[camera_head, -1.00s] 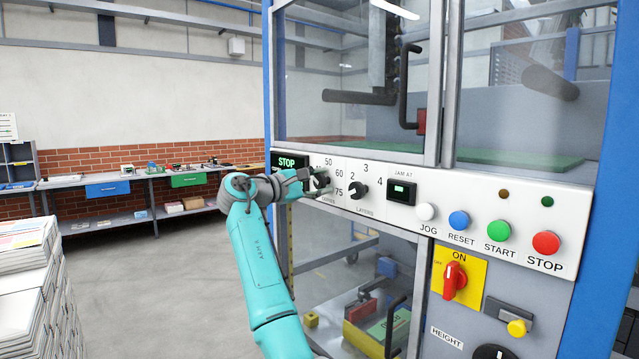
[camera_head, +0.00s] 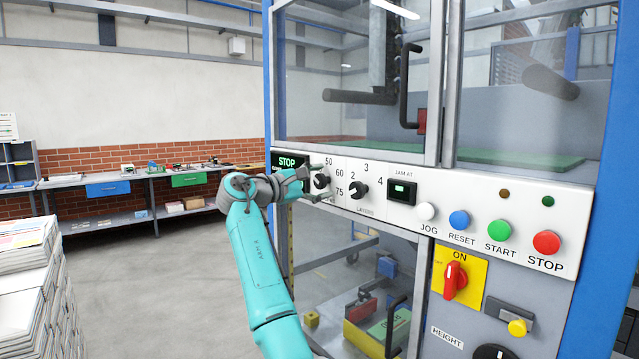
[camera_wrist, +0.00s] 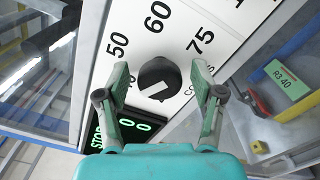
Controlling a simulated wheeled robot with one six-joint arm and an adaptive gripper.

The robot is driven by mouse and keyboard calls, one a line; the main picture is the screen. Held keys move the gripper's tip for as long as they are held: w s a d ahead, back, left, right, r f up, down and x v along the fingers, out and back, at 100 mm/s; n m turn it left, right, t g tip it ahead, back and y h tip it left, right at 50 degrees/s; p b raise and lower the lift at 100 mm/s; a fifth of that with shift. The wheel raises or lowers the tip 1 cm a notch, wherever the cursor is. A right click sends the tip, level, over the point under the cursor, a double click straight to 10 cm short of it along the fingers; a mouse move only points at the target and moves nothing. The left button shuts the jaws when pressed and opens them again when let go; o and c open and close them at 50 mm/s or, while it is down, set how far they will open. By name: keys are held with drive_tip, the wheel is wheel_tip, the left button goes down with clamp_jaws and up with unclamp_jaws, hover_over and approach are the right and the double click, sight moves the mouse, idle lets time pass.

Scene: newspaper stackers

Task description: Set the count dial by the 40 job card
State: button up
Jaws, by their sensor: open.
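The count dial (camera_head: 321,181) is a black knob on the white panel, marked 50, 60 and 75 around it. It also shows in the wrist view (camera_wrist: 158,80), with a white mark on its near side; I cannot tell which number it is set to. My gripper (camera_head: 312,184) is open, its fingers (camera_wrist: 161,72) on either side of the knob with gaps showing between. The 40 label is hidden by a finger. A green card reading "R3 40" (camera_wrist: 289,80) lies behind the lower window, and a green card also shows there in the head view (camera_head: 390,325).
The layers dial (camera_head: 358,190) sits close to the right of the count dial. Further right are the jam display (camera_head: 401,192) and the jog (camera_head: 426,212), reset, start and stop buttons. The display (camera_head: 288,162) by my gripper reads STOP.

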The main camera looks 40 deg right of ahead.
drive_tip(key=a, duration=1.1)
drive_tip(key=shift+s+a, duration=0.15)
drive_tip(key=shift+a, duration=0.25)
